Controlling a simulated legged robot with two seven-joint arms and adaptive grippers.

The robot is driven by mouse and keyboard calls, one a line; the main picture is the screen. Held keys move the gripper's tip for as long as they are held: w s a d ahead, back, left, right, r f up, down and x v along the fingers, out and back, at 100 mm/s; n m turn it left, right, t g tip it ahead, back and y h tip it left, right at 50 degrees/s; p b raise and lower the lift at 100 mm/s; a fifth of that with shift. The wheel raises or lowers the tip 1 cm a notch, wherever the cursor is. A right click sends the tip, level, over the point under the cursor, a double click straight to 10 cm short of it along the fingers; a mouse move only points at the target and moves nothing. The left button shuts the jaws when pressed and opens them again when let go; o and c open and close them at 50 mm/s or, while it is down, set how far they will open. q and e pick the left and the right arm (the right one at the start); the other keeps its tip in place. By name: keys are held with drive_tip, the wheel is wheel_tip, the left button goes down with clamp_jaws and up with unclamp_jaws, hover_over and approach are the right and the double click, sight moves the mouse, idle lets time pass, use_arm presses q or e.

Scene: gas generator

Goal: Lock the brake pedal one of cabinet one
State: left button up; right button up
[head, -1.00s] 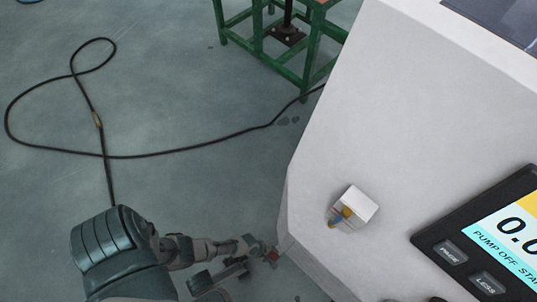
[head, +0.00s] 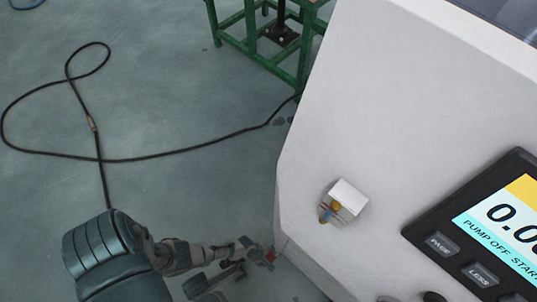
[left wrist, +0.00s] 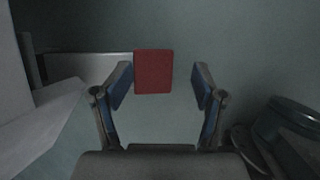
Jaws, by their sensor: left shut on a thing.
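The brake pedal shows as a flat red pad (left wrist: 153,71) in the left wrist view, between the two blue-padded fingers of my left gripper (left wrist: 160,82). The pedal's lower part is hidden. My right gripper is not in view.
The cabinet top carries a small white block with a yellow and blue part (head: 343,203) and a control panel with a screen (head: 500,215). A green metal stand (head: 255,45) is at the back. A black cable (head: 170,158) loops over the otherwise open floor.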

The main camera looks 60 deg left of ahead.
use_arm(q)
drive_tip(key=shift+s+a+f, duration=0.25)
drive_tip(key=shift+s+a, duration=0.15)
drive_tip(key=shift+a, duration=0.15)
drive_tip(key=w+d+v, duration=0.1)
drive_tip(key=v, duration=1.1)
drive_tip(key=shift+r, duration=0.25)
